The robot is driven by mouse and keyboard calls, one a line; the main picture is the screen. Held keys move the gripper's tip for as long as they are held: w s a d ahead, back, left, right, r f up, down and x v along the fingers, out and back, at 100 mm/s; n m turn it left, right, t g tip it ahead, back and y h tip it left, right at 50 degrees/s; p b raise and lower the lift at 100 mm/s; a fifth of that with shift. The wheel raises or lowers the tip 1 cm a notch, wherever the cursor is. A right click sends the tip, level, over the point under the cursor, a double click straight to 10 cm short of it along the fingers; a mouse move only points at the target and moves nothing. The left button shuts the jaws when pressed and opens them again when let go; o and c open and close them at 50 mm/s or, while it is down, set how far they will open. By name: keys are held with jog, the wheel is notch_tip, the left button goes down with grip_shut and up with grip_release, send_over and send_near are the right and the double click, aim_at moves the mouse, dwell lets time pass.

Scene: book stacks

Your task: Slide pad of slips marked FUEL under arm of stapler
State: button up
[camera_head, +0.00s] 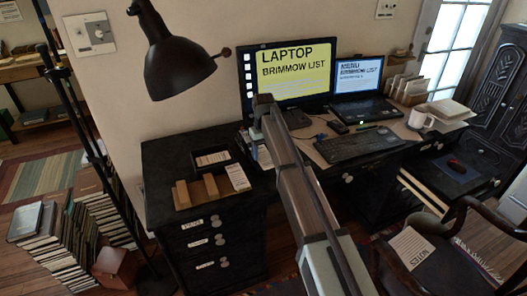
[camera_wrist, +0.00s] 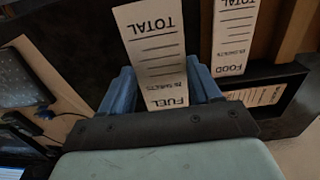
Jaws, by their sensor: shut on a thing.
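In the wrist view my gripper (camera_wrist: 160,72) has its two blue fingers on either side of a white pad marked FUEL (camera_wrist: 152,42) and is shut on it. The pad shows ruled lines, with TOTAL at its far end. A similar pad marked FOOD (camera_wrist: 236,38) lies apart to the right. I cannot make out the stapler for certain in either view.
A black tray (camera_wrist: 296,83) holding a slip lies beside the FOOD pad in the wrist view. In the head view a wooden holder (camera_head: 181,195) stands on the desk's left. A black lamp (camera_head: 172,60) overhangs it. The monitor (camera_head: 288,70), laptop (camera_head: 357,79) and keyboard (camera_head: 350,145) stand further right.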

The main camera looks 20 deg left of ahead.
jog(key=shift+f, duration=0.15)
jog(key=shift+f, duration=2.95)
jog(key=shift+w+a+f, duration=0.1)
jog(key=shift+w+a, duration=1.85)
jog(key=o, duration=1.1)
notch_tip(320, 180, up, 14)
jog(key=shift+f, duration=0.1)
